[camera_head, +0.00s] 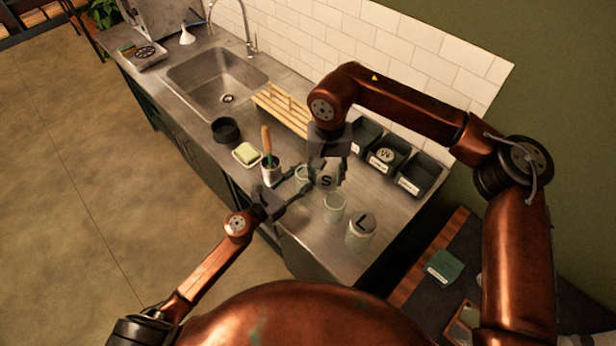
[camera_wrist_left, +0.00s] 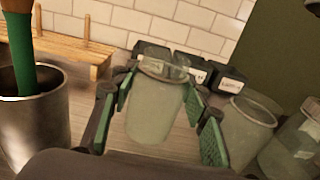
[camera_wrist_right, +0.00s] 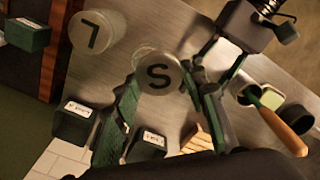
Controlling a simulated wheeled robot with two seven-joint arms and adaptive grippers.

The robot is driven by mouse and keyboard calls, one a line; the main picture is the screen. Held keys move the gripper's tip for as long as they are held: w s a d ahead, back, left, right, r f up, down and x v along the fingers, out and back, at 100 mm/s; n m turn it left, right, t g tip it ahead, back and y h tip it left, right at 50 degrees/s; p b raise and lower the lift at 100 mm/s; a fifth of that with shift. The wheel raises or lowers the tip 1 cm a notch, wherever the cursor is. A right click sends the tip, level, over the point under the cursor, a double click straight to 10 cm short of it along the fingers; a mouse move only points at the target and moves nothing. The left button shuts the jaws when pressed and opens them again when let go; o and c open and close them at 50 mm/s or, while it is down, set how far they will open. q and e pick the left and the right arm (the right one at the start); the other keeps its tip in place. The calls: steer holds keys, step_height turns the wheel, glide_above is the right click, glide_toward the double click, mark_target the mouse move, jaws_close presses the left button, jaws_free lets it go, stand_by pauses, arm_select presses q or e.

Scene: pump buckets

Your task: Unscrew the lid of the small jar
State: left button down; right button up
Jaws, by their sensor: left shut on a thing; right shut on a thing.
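The small jar (camera_head: 302,172) is pale clear glass with an open rim and stands upright between the fingers of my left gripper (camera_head: 303,180). In the left wrist view the small jar (camera_wrist_left: 155,110) shows no lid on it, and both fingers close on its sides. My right gripper (camera_head: 328,178) points down and is shut on a round grey lid marked S (camera_wrist_right: 160,74). The lid is held to the right of the small jar, apart from it. In the head view the lid (camera_head: 326,181) is partly covered by the fingers.
An open medium jar (camera_head: 334,208) and a lidded jar marked L (camera_head: 361,232) stand to the right. Black bins (camera_head: 408,185) line the wall; one holds a lid marked M (camera_head: 384,155). A brush cup (camera_head: 271,175), sponge dish (camera_head: 247,157) and wooden rack (camera_head: 283,110) stand left.

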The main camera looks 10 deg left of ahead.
mark_target(308, 180)
arm_select(q)
steer(key=shift+x, duration=1.1)
arm_select(e)
steer(key=shift+r, duration=0.2)
arm_select(q)
step_height(308, 180, down, 3)
steer(key=shift+b, duration=0.5)
arm_select(e)
steer(key=shift+f, duration=0.65)
arm_select(q)
steer(key=shift+f, duration=0.3)
arm_select(e)
steer(key=shift+f, duration=0.1)
arm_select(q)
steer(key=shift+f, duration=0.15)
arm_select(e)
steer(key=shift+f, duration=0.15)
arm_select(q)
steer(key=c, duration=1.1)
jaws_free()
steer(key=shift+c, duration=0.2)
steer(key=shift+o, duration=0.2)
